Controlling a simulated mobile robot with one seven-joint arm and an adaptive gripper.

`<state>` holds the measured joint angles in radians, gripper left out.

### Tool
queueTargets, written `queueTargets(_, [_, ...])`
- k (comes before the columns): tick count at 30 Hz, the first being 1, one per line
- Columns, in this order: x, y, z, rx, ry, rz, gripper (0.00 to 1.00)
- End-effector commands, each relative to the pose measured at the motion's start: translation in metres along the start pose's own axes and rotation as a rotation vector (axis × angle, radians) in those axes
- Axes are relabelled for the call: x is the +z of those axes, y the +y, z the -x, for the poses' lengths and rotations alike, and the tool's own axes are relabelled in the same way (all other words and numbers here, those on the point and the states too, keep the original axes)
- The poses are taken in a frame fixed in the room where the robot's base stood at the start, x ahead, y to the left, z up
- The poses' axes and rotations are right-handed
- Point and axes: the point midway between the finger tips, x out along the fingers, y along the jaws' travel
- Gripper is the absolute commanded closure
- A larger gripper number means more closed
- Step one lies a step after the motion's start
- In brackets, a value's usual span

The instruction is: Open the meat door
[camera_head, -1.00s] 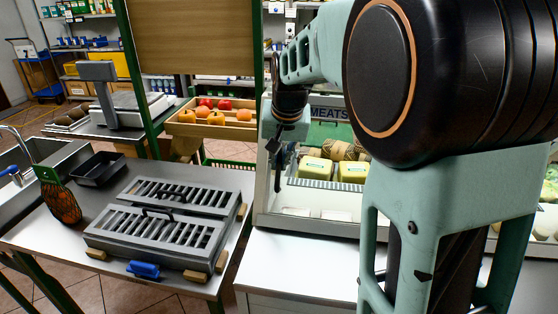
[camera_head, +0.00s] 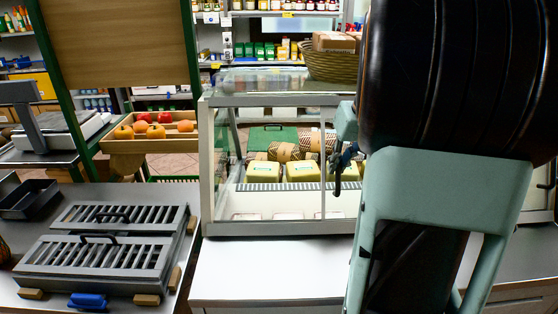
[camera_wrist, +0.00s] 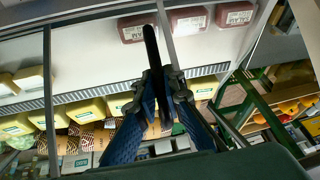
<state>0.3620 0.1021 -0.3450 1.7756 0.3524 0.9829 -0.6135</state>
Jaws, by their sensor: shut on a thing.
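The meat case (camera_head: 280,229) is a glass display case at the middle of the head view, with yellow packs and netted meat inside. A thin upright edge (camera_head: 323,140) of its glass door shows just left of my gripper (camera_head: 338,178). The front left of that edge looks uncovered. In the wrist view my gripper (camera_wrist: 158,85) has its blue fingers shut on a dark bar-like door handle (camera_wrist: 151,45). My arm hides the right part of the case and most of the door.
A white counter (camera_head: 265,268) lies before the case. A grey slatted grill (camera_head: 95,258) stands on a table to the left. A fruit crate (camera_head: 150,142) is behind it. A wicker basket (camera_head: 333,66) sits atop the case.

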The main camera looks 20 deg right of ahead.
Motion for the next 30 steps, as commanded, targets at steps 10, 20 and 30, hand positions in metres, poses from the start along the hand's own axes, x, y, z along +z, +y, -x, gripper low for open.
queueTargets(10, [0.008,0.072,0.012,0.003,0.002,-0.001,1.0])
queueTargets(20, [0.009,0.086,0.014,0.001,0.002,0.001,1.0])
queueTargets(30, [0.009,0.086,0.014,0.002,0.002,0.001,0.83])
